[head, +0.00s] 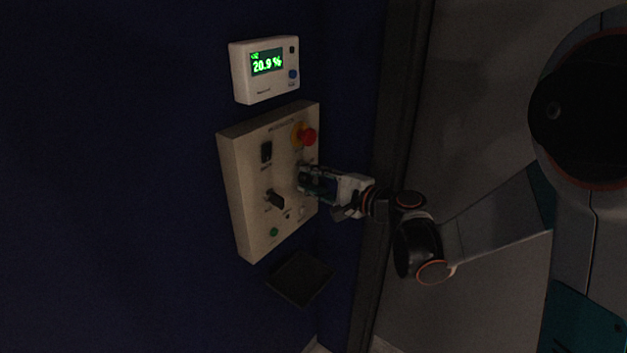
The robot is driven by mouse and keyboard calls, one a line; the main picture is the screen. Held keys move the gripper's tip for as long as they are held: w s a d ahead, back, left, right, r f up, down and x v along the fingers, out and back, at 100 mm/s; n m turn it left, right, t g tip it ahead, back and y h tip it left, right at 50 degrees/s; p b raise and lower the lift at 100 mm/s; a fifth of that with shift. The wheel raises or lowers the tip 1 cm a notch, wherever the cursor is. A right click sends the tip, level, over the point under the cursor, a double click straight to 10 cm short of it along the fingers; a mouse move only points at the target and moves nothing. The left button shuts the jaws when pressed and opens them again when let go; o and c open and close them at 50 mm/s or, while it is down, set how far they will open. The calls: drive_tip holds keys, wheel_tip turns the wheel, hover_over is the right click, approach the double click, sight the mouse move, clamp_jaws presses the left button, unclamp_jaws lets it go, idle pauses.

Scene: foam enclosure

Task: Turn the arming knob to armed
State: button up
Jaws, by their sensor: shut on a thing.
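The beige control panel (247,224) is fixed to the dark blue wall. My gripper (303,180) reaches in from the right to the panel's right half, below the red button. Its fingers are shut on a control on the panel face, which they hide; by its place I take it to be the arming knob. Its pointer and its labels cannot be read. A black knob (275,199) sticks out to the left of the gripper and is apart from it.
A red mushroom button (308,136) on yellow sits just above my gripper. A black switch (266,152) and a green button (274,232) are also on the panel. A white meter (265,90) reading 20.9 % hangs above. A dark plate (299,279) lies below.

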drive_tip(key=o, duration=1.1)
drive_tip(key=shift+d, duration=0.1)
drive_tip(key=v, duration=1.2)
